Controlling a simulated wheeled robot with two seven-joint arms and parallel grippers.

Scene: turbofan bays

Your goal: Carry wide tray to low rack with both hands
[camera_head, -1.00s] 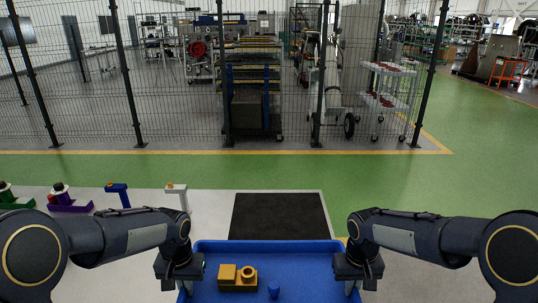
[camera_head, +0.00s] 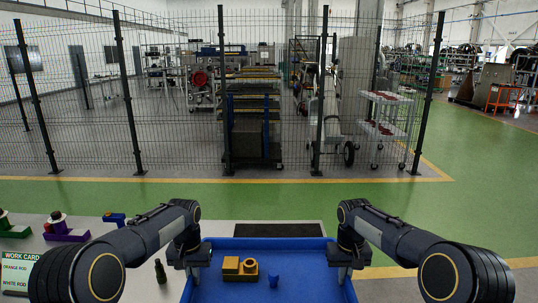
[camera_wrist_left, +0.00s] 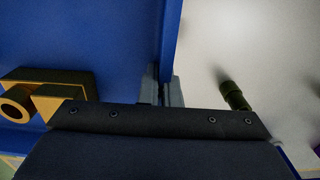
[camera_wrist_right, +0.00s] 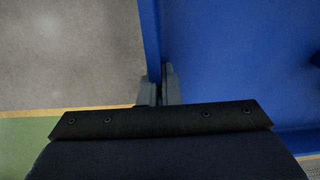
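The wide blue tray (camera_head: 266,244) is in front of me at the bottom middle of the head view. A yellow block part with a ring (camera_head: 239,268) and a small blue piece (camera_head: 273,281) lie in it. My left gripper (camera_head: 190,278) is at the tray's left wall, with its fingers on either side of that wall (camera_wrist_left: 172,45). My right gripper (camera_head: 343,270) is at the right wall in the same way, and the wall runs between its fingers (camera_wrist_right: 150,40). Both grippers look shut on the walls. The tray's near edge is out of the head view.
A dark mat (camera_head: 279,230) lies beyond the tray. At the left are a work card (camera_head: 18,270), a dark upright bottle-like item (camera_head: 160,271), and purple (camera_head: 66,228) and green (camera_head: 12,228) fixtures. A wire fence (camera_head: 180,110) closes off the far side; green floor between is clear.

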